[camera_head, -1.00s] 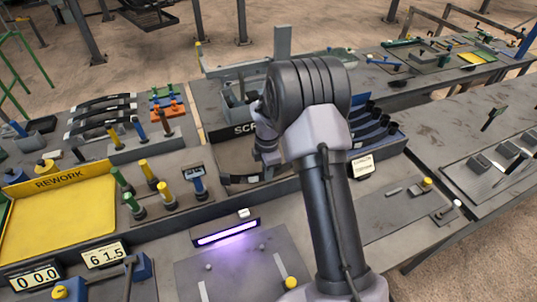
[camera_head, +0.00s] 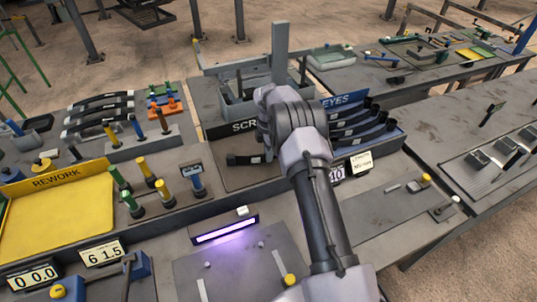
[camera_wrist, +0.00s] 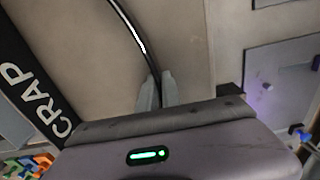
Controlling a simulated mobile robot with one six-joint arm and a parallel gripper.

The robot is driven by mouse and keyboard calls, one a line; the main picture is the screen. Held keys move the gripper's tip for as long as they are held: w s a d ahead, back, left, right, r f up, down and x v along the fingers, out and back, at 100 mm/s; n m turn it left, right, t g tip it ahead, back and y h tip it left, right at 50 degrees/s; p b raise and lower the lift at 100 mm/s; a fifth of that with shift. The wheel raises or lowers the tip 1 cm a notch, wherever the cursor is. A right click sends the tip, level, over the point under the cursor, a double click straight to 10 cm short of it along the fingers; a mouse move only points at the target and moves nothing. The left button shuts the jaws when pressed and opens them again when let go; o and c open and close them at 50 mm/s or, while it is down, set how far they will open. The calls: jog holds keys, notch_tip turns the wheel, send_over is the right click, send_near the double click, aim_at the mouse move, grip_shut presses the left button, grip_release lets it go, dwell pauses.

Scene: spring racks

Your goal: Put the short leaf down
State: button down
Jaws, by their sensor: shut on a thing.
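The short leaf (camera_wrist: 134,34) is a dark, slightly curved strip with a shiny edge in the wrist view. My gripper (camera_wrist: 155,90) is shut on it near one end, and the rest extends away toward the top. In the head view one end of the leaf (camera_head: 242,160) shows left of my arm, over the grey bench area in front of the SCRAP label. My arm hides the rest of the leaf and the fingertips there. I cannot tell whether the leaf touches the surface under it.
The SCRAP bin (camera_head: 237,110) stands just behind, and the blue EYES rack (camera_head: 390,135) with several dark leaves is to the right. A yellow REWORK tray (camera_head: 60,222) and coloured upright posts (camera_head: 162,192) are left. A glowing purple light bar (camera_head: 226,230) lies in front.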

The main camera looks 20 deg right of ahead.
jog(key=c, duration=1.5)
grip_release()
jog(key=shift+f, duration=0.1)
jog(key=shift+c, duration=0.2)
